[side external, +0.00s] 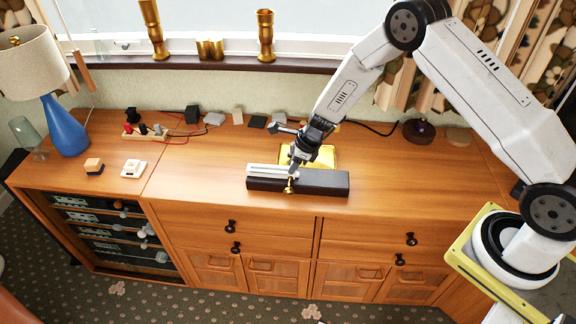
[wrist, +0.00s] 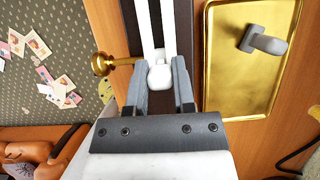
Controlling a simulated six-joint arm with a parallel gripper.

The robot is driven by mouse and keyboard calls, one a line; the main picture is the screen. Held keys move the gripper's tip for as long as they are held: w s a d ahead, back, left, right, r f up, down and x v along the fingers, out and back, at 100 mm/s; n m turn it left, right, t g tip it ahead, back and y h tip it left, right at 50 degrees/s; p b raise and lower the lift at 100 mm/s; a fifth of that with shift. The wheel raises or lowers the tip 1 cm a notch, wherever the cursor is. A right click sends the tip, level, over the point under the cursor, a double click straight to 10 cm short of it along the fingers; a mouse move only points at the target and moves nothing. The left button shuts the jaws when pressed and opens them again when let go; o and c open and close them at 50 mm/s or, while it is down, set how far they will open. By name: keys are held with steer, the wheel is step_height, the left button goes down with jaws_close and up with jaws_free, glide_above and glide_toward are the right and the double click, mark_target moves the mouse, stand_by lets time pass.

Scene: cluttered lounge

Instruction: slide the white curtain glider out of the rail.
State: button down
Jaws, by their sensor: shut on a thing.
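The white rail (side external: 268,170) lies along the top of a long dark block (side external: 325,183) on the wooden sideboard. In the wrist view the rail shows as two parallel white strips (wrist: 144,28) with a slot between them. The white curtain glider (wrist: 160,76) is at the near end of the slot, between my fingertips. My gripper (wrist: 160,88) is shut on it, one grey finger on each side. In the side view my gripper (side external: 294,166) is low over the block, and the glider is too small to make out. Whether the glider is still inside the slot is unclear.
A brass knob (wrist: 103,63) sticks out from the block's side. A brass tray (wrist: 212,60) lies close behind the block, with a grey piece (wrist: 262,41) in it. Small boxes and a socket strip (side external: 146,133) stand further back.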

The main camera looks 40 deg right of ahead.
mark_target(299, 174)
steer(key=shift+s+d+f, duration=0.1)
steer(key=shift+s+d, duration=0.25)
steer(key=shift+s, duration=0.25)
steer(key=shift+s+d, duration=0.7)
steer(key=shift+d, duration=0.15)
steer(key=shift+r, duration=0.2)
steer(key=shift+r, duration=2.9)
